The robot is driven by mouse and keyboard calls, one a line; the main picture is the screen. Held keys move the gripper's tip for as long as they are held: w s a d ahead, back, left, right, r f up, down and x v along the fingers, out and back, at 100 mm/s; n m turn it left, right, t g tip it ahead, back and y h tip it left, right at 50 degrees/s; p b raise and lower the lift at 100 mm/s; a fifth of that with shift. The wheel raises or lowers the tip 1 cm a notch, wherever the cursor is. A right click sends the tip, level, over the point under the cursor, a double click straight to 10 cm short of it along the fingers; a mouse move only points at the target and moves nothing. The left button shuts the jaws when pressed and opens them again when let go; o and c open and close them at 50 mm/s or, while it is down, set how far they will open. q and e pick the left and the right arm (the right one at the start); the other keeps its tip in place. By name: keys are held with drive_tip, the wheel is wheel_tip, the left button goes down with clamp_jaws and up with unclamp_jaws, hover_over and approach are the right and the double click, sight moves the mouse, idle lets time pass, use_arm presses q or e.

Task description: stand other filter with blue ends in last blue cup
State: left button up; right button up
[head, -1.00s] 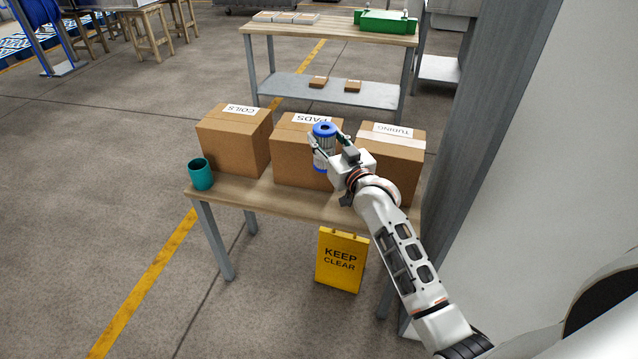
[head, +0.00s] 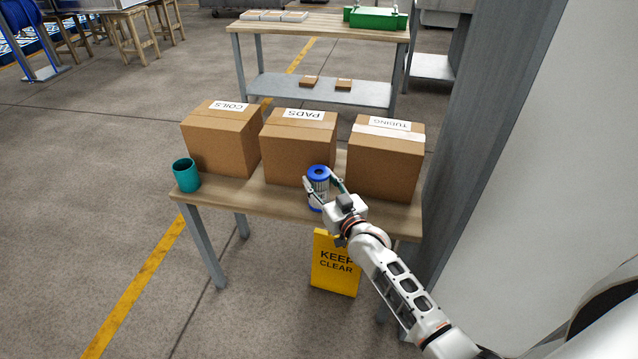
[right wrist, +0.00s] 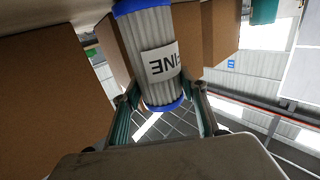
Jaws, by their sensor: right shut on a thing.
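A white pleated filter with blue ends (head: 318,172) is upright in my right gripper (head: 321,187), in front of the PADS box. In the right wrist view the filter (right wrist: 153,28) carries a white label with dark letters and appears upside down between the gripper's fingers (right wrist: 163,100). Its lower end is over the table near the front edge; I cannot tell if it touches the wood. A teal-blue cup (head: 186,177) stands upright at the table's left end, apart from the gripper. Whether anything is inside it is hidden. My left gripper is out of view.
Three cardboard boxes, COILS (head: 220,143), PADS (head: 297,152) and TUBING (head: 383,165), stand along the back of the wooden table (head: 235,190). The front strip between cup and filter is clear. A yellow KEEP CLEAR sign (head: 336,275) is below the front edge. A grey post (head: 455,150) rises at right.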

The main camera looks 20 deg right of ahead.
drive_tip(key=shift+f, duration=0.3)
drive_tip(key=o, duration=1.2)
drive_tip(key=shift+c, duration=0.2)
drive_tip(key=shift+r, duration=0.1)
